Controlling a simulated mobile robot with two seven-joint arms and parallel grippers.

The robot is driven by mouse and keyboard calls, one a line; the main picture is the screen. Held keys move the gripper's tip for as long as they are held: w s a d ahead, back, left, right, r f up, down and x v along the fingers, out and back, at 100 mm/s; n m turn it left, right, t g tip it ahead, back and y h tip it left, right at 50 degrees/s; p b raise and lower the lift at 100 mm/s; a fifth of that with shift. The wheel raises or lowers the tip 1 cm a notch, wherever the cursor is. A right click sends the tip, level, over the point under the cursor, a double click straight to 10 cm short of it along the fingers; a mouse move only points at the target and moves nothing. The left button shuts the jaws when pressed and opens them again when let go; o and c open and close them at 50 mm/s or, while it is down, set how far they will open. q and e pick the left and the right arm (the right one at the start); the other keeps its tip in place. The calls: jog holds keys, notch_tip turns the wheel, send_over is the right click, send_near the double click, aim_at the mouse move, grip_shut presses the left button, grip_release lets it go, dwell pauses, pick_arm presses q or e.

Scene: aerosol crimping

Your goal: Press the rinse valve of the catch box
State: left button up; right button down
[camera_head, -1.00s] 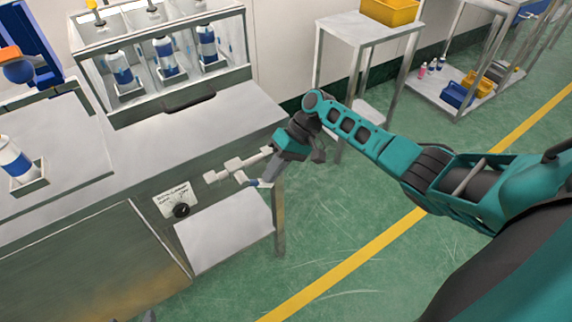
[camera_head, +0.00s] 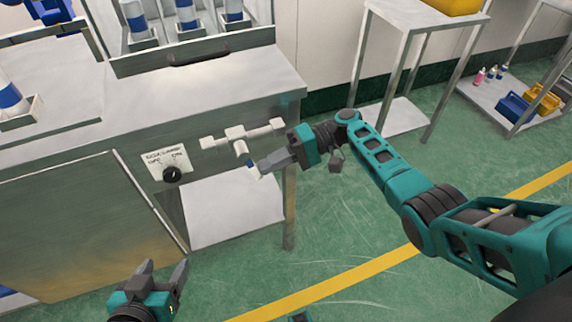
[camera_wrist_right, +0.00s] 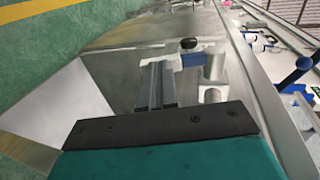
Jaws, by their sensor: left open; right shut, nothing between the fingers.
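The white branched pipe of the rinse valve (camera_head: 235,132) sticks out from the bench front, with a short blue part (camera_head: 250,163) on its lower end. It also shows as a white pipe (camera_wrist_right: 215,64) with a blue piece (camera_wrist_right: 192,60) in the right wrist view. The catch box (camera_head: 235,212) looks like the pale metal box below the pipe. My right gripper (camera_head: 262,170) is shut and empty, its tips right at the blue part; I cannot tell whether they touch. My left gripper (camera_head: 163,268) is open and empty at the bottom, away from the valve.
A black knob (camera_head: 172,174) on a labelled plate sits left of the valve. The steel bench (camera_head: 200,90) carries bottles in holders. A steel shelf stand (camera_head: 420,25) stands behind my right arm. The green floor (camera_head: 340,220) is open to the right.

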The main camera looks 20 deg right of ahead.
pick_arm(q)
jog(key=shift+s+d+f+b, duration=0.1)
jog(key=shift+d+f+b, duration=0.1)
jog(key=shift+f+b, duration=1.05)
pick_arm(e)
jog(key=shift+a+f+y+p, duration=0.35)
jog(key=shift+a+f, duration=0.3)
jog(key=shift+a, duration=0.25)
pick_arm(q)
jog(key=shift+s+d+f, duration=0.1)
jog(key=shift+d+f, duration=0.1)
jog(key=shift+f, duration=0.2)
pick_arm(e)
jog(key=shift+s+a+f, duration=0.1)
jog(key=shift+s+a, duration=0.05)
jog(key=shift+a, duration=0.05)
